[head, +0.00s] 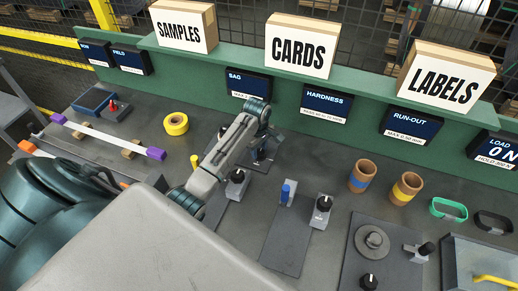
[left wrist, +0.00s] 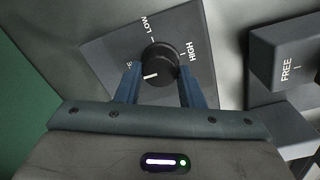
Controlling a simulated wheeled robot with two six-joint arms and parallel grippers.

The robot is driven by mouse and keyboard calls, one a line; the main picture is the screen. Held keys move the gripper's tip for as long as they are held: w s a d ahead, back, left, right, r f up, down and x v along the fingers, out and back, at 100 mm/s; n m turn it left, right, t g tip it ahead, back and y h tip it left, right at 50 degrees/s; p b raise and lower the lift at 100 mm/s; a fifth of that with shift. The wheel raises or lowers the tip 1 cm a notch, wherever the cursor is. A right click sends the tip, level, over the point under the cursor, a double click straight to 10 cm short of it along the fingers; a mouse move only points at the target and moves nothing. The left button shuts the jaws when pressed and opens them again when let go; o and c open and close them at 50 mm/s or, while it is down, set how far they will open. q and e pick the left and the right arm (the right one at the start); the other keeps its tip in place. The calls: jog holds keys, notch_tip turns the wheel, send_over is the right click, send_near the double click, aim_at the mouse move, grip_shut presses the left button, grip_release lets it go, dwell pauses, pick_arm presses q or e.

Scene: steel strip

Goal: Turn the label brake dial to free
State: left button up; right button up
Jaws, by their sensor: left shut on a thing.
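My left gripper (head: 263,154) reaches down to the bench below the SAG display. In the left wrist view its two blue fingers (left wrist: 157,88) are shut on the black round dial (left wrist: 162,58), one on each side. The dial sits on a grey plate (left wrist: 105,45) marked LOW and HIGH, with a third label partly hidden by a finger; only its last letter or so shows. The dial's white pointer mark is at its lower left, towards that hidden label. In the head view the gripper hides most of this dial. My right gripper is not in view.
A grey block marked FREE (left wrist: 290,55) stands close right of the dial in the wrist view. The green back panel (head: 205,68) rises behind.

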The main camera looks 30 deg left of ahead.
aim_at(259, 152)
pick_arm(q)
jog(key=shift+w, duration=0.1)
jog(key=o, duration=1)
jog(key=shift+r, duration=0.1)
jog(key=shift+r, duration=0.4)
notch_tip(259, 152, up, 6)
jog(key=b, duration=0.2)
jog(key=shift+r+b, duration=0.1)
jog(key=shift+b, duration=0.25)
jog(key=r, duration=0.2)
jog(key=r+p, duration=0.1)
jog(key=shift+s+r, duration=0.3)
jog(key=shift+r, duration=0.05)
